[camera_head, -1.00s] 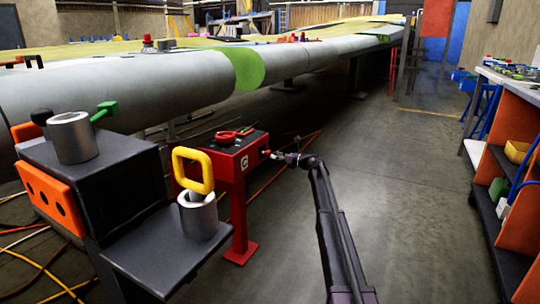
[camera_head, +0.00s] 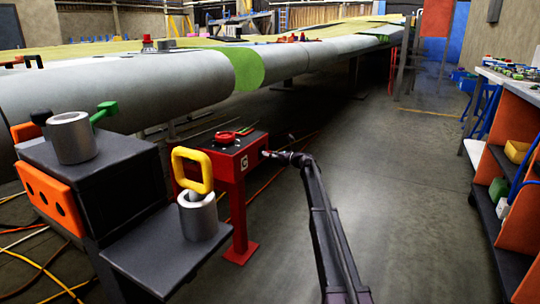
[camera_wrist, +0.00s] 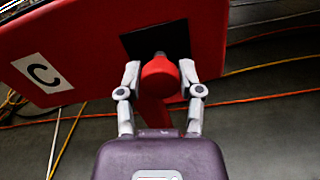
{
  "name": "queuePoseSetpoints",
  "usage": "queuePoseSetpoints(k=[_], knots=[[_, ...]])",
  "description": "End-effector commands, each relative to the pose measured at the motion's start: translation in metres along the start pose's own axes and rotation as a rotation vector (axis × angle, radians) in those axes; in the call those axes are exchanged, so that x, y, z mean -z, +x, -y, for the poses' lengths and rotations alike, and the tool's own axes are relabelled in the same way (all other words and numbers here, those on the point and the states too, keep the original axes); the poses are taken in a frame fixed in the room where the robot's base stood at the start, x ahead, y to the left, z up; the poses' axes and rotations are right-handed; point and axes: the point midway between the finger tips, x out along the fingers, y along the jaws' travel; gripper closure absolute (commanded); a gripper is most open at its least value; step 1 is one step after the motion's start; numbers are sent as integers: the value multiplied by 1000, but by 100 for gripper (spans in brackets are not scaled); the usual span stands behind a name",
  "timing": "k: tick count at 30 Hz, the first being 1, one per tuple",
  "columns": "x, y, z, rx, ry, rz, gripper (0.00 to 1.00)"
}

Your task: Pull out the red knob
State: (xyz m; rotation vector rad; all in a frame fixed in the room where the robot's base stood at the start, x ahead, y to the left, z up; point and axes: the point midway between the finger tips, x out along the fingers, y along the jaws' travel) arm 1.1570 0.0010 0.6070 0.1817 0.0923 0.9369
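The red knob (camera_wrist: 159,78) sticks out of a black square plate (camera_wrist: 155,40) on the side of a red box marked "C" (camera_wrist: 75,50). In the head view the same red box (camera_head: 240,160) stands on a red post left of my arm. My gripper (camera_wrist: 159,72) is at the knob, with one grey finger on each side of it. The fingers are spread, and I cannot tell if they touch the knob. In the head view my gripper (camera_head: 272,154) is close against the box's right side and mostly hides the knob.
A red ring handle (camera_head: 228,137) lies on top of the box. A black stand (camera_head: 165,250) with a yellow-handled piece (camera_head: 192,172) in a grey cylinder is to the left. A long grey wing (camera_head: 150,95) runs behind. Floor to the right is open, up to an orange shelf (camera_head: 515,180).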

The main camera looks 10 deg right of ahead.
Motion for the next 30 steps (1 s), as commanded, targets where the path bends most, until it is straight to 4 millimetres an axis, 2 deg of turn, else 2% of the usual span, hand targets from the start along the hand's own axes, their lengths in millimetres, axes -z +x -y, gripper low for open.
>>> queuePoseSetpoints(k=[5,12,20,21,24,30], knots=[[0,-2,-2,-3,0,0,100],[1,-32,-3,-3,0,-1,100],[1,-35,-3,-5,0,-2,100],[1,-35,-3,-5,0,-2,50],[1,-35,-3,-5,0,-2,20],[0,-34,-2,-4,0,-1,18]])
